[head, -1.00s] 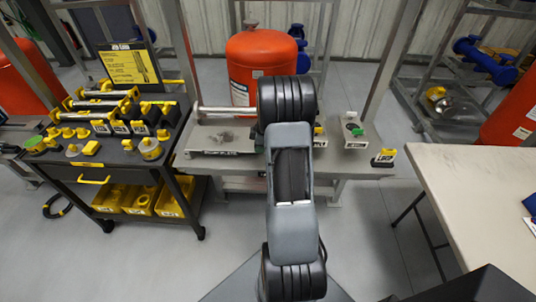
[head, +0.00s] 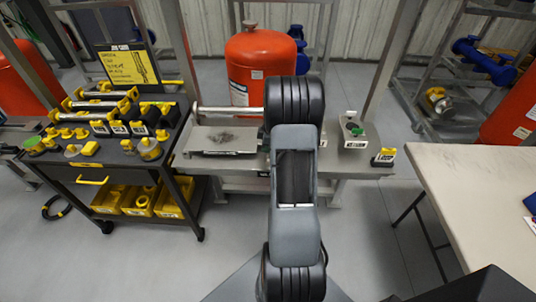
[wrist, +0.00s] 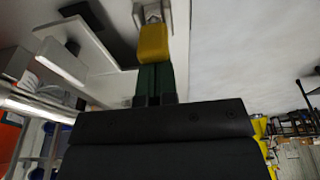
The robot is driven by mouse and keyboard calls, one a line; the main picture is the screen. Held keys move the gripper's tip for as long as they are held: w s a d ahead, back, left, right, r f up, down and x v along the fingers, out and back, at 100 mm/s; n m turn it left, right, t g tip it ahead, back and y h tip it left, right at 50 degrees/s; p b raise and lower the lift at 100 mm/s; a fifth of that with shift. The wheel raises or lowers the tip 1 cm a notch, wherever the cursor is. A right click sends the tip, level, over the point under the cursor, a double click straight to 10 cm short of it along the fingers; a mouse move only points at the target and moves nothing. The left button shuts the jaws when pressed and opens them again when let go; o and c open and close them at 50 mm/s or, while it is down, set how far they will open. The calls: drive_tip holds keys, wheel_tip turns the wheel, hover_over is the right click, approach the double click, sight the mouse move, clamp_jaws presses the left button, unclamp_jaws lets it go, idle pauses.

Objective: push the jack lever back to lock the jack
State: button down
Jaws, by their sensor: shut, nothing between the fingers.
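In the wrist view a yellow block-like grip (wrist: 153,42), which looks like the jack lever, sits straight ahead of my fingers. A pale metal bracket (wrist: 150,12) shows at its far end. My gripper (wrist: 156,68) is shut, its dark green fingers together and their tips at the near end of the yellow grip. I cannot tell whether they touch it. In the head view my own arm hides the gripper and the lever from sight.
The grey bench (head: 345,172) holds a plate (head: 222,140), a box with a green knob (head: 352,130) and a small yellow-topped block (head: 384,157). A black tool cart (head: 110,168) stands left, a pale table (head: 480,200) right. An orange tank (head: 262,65) is behind the bench.

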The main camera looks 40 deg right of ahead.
drive_tip(key=shift+s+a+f, duration=0.1)
drive_tip(key=shift+s+f, duration=0.15)
drive_tip(key=shift+f, duration=0.25)
drive_tip(key=shift+s+d, duration=0.45)
drive_tip(key=shift+d, duration=0.35)
drive_tip(key=shift+w+a+r, duration=0.1)
drive_tip(key=shift+r, duration=0.1)
drive_tip(key=w+a+p+v, duration=0.1)
drive_tip(key=p+v, duration=0.2)
drive_tip(key=v, duration=0.4)
drive_tip(key=shift+w+a, duration=0.35)
drive_tip(key=shift+w, duration=0.1)
drive_tip(key=shift+r, duration=0.15)
